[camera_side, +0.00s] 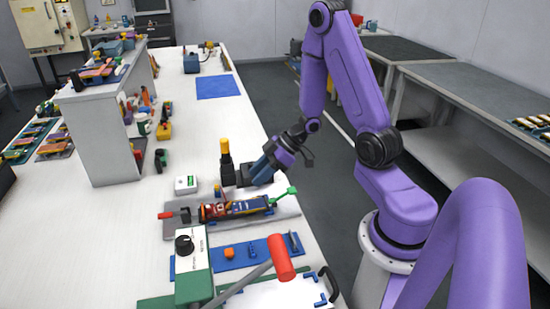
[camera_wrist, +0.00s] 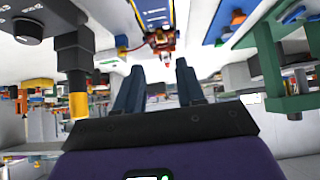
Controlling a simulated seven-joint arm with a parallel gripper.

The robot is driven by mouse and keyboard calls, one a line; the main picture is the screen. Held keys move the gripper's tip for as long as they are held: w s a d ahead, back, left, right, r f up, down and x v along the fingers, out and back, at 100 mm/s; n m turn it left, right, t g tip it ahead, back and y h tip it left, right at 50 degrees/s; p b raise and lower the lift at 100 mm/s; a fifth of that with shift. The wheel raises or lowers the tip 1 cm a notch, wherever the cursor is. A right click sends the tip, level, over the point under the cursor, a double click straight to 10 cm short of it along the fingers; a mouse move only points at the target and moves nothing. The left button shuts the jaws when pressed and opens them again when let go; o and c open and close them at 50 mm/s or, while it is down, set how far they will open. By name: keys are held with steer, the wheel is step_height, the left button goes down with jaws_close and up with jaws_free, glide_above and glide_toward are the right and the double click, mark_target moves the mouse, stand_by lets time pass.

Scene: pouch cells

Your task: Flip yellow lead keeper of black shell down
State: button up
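A dark shell (camera_side: 237,208) with a blue and red-orange face lies on a grey plate (camera_side: 286,207) in the side view. A blue panel that looks like part of it shows at the top of the wrist view (camera_wrist: 155,14). I cannot single out its yellow lead keeper or that keeper's position. A black upright post with a yellow top (camera_side: 225,147) stands behind the shell; it also shows at left in the wrist view (camera_wrist: 78,98). My gripper (camera_wrist: 157,76) has its fingers apart with nothing visible between them. In the side view my gripper (camera_side: 254,173) is low, behind the shell.
A red-ended handle (camera_side: 165,215) and a green lever (camera_side: 284,195) flank the shell. A small white box (camera_side: 186,184) stands behind at left. In front are a blue plate (camera_side: 215,261), a box with a black knob (camera_side: 192,249) and a red-headed mallet (camera_side: 281,258).

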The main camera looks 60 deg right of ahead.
steer(key=v, duration=0.6)
steer(key=shift+s+r, duration=0.1)
steer(key=shift+r, duration=0.05)
steer(key=w+d+h, duration=0.4)
steer(key=w, duration=0.3)
step_height(320, 180, up, 5)
steer(key=g+h, duration=0.2)
steer(key=g, duration=0.4)
glide_above(230, 202)
step_height(230, 202, down, 17)
steer(key=shift+s, duration=0.1)
